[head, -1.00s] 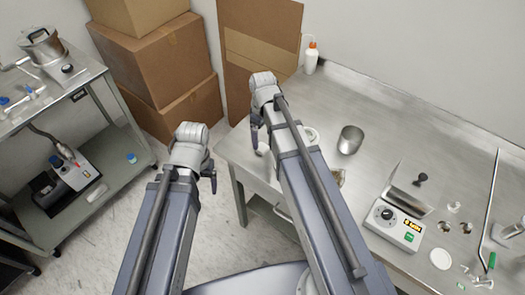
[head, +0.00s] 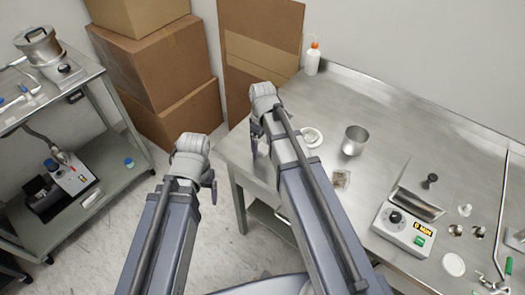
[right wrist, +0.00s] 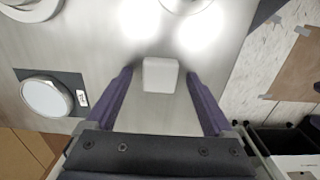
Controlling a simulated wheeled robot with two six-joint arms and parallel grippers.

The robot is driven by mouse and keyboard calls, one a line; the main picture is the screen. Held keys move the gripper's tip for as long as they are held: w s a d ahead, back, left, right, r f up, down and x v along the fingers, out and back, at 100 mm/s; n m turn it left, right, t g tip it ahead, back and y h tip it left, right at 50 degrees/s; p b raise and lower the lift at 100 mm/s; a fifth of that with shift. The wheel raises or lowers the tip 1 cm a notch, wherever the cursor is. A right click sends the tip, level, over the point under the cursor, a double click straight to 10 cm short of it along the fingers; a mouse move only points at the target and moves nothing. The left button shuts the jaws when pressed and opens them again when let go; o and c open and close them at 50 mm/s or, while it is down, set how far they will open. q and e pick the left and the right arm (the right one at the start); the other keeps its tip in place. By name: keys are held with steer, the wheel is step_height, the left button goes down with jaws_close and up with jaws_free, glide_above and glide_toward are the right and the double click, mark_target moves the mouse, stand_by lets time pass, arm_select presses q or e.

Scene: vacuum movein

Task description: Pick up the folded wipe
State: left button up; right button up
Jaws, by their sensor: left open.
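The folded wipe (right wrist: 160,74) is a small white rounded square lying flat on the steel table in the right wrist view. My right gripper (right wrist: 158,82) is open, with one dark finger on each side of the wipe and a gap to each. I cannot tell the finger height above the table. In the head view my right gripper (head: 259,135) is over the table's left end, and the arm hides much of that spot. My left gripper (head: 186,188) is open and empty, over the floor left of the table.
A white dish (head: 311,137), a metal beaker (head: 354,141) and a small packet (head: 340,178) stand right of my right arm. A control box (head: 405,228) is further right. A squeeze bottle (head: 312,58) is at the back. A cart (head: 95,185) and boxes (head: 165,75) are left.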

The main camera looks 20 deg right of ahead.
mark_target(262, 148)
jaws_close()
stand_by(0.5)
arm_select(q)
steer(key=shift+r, duration=0.1)
arm_select(e)
steer(key=shift+r, duration=0.15)
arm_select(q)
step_height(262, 148, up, 10)
steer(key=p, duration=1)
arm_select(e)
step_height(262, 148, up, 10)
